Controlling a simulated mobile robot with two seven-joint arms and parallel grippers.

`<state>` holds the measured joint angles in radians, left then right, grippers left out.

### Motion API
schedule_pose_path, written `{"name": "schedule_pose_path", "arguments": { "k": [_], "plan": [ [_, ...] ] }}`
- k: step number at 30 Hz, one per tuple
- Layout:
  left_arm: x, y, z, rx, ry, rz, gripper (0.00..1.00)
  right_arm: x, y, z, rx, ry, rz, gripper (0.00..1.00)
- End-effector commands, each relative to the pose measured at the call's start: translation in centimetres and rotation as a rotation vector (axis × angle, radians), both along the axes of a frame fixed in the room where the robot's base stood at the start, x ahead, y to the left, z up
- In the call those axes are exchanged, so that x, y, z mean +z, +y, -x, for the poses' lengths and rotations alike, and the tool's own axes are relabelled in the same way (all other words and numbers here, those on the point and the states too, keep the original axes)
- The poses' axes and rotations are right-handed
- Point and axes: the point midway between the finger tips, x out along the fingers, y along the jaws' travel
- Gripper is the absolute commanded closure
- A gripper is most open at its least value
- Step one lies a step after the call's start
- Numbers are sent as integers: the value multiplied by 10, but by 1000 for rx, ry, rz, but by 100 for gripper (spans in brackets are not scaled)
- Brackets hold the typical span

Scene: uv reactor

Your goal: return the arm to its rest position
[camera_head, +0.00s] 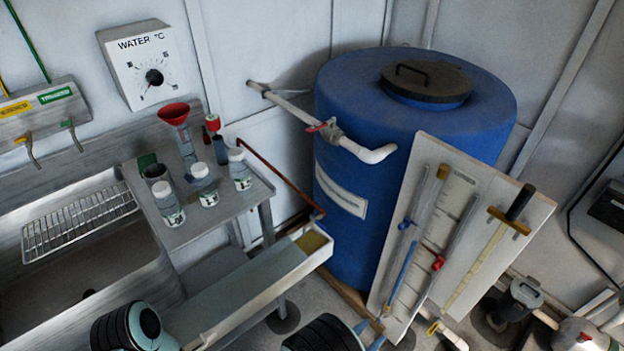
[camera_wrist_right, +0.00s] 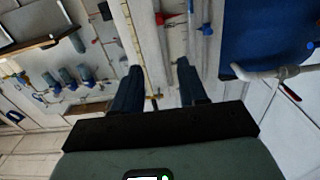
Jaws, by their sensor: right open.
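My right arm (camera_head: 322,335) enters at the bottom middle of the head view. The blue fingertips of my right gripper (camera_head: 369,335) show at the bottom edge, in front of the lower part of the white panel. In the right wrist view, the two dark blue fingers of my right gripper (camera_wrist_right: 158,68) stand apart with nothing held between them. A part of my left arm (camera_head: 138,327) shows at the bottom left of the head view. My left gripper is out of the picture.
A white panel with tubes (camera_head: 437,205) leans before a blue tank (camera_head: 335,130). A steel table (camera_head: 225,205) with several bottles and a red funnel (camera_head: 173,112) stands left, beside a sink (camera_head: 60,285). An open tray (camera_head: 265,285) juts out near my right arm.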

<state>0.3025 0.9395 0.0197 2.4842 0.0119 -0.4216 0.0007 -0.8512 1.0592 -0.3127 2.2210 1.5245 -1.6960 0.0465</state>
Motion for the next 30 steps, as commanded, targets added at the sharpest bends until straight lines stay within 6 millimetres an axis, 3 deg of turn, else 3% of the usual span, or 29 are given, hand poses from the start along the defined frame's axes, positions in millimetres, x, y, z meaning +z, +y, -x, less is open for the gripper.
{"name": "schedule_pose_path", "arguments": {
  "k": [2, 5, 10, 14, 18, 21, 25, 30],
  "plan": [
    [0, 0, 0, 0, 0, 0, 57, 0, 0, 0, 0, 0, 0, 58],
    [12, 0, 0, -1, 2, 1, 57, -23, -17, -8, 30, 111, -80, 58],
    [28, -1, 0, -4, 7, 3, 57, -71, -33, -10, 100, 319, -242, 58],
    [42, 0, 0, -5, 12, 3, 57, -110, -42, 3, 157, 513, -402, 58],
    [64, 0, -1, -7, 19, 5, 57, -147, -41, 41, 245, 780, -647, 58],
    [81, -1, -4, -11, 25, 7, 57, -157, -29, 82, 331, 977, -847, 58],
    [99, -1, -9, -13, 27, 9, 57, -148, -11, 130, 452, 1172, -1049, 58],
    [110, 0, -12, -13, 29, 9, 57, -130, 2, 166, 564, 1306, -1182, 58]
  ]
}}
